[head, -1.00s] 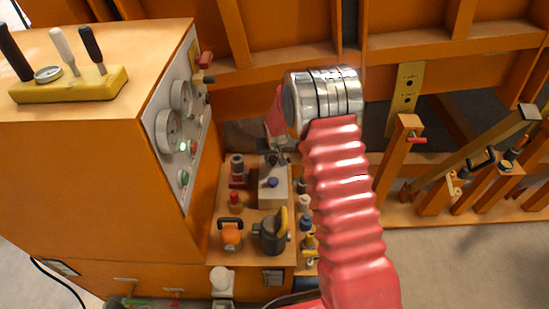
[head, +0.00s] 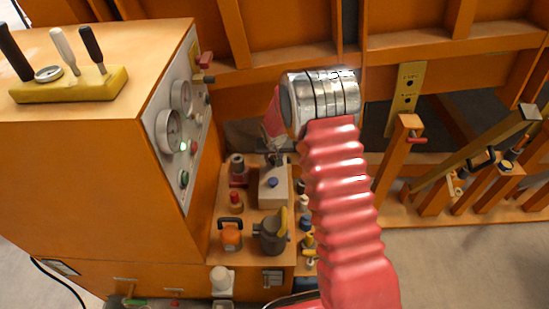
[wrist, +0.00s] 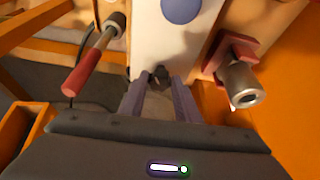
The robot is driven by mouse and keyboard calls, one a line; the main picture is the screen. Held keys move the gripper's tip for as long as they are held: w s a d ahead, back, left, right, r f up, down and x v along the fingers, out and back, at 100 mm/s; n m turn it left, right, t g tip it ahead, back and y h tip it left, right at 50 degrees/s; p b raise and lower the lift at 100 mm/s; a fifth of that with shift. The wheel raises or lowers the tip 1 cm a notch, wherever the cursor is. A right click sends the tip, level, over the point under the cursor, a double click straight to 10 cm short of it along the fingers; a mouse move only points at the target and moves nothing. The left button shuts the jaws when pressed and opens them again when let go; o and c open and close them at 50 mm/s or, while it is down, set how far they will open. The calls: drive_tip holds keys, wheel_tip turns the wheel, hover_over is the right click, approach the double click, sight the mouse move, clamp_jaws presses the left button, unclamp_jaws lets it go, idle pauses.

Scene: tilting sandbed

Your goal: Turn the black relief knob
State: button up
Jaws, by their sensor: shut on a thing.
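The black relief knob (wrist: 158,77) is a small dark knob on the end face of a white block (wrist: 178,40) with a blue round button on top. In the wrist view my gripper (wrist: 160,82) has its two grey fingers closed around the knob, one on each side. In the head view the white block (head: 273,190) stands on the orange shelf, and my gripper (head: 272,157) is at its far end. There the knob itself is hidden by the gripper and block.
A red-handled lever (wrist: 90,62) is left of the fingers in the wrist view, and a metal cylinder on a red base (wrist: 238,80) is close on the right. In the head view, an orange cabinet with a gauge panel (head: 178,120) stands left of the arm.

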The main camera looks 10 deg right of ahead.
drive_tip(key=shift+w+a+r+m+h, duration=0.1)
drive_tip(key=shift+m+h, duration=0.2)
drive_tip(key=shift+m, duration=0.55)
drive_tip(key=shift+w+a+m+h, duration=0.1)
drive_tip(key=shift+m+h, duration=0.2)
drive_tip(key=shift+m, duration=0.55)
idle(1.3)
drive_tip(key=shift+m+g+h, duration=0.5)
drive_tip(key=shift+m+h, duration=0.2)
drive_tip(key=shift+m, duration=1.2)
drive_tip(key=shift+w+a+m+g+h, duration=0.1)
drive_tip(key=shift+m+g+h, duration=0.35)
drive_tip(key=shift+m, duration=1.15)
drive_tip(key=shift+w+m+g+h, duration=0.15)
drive_tip(key=shift+m+g, duration=0.6)
drive_tip(key=shift+m, duration=0.85)
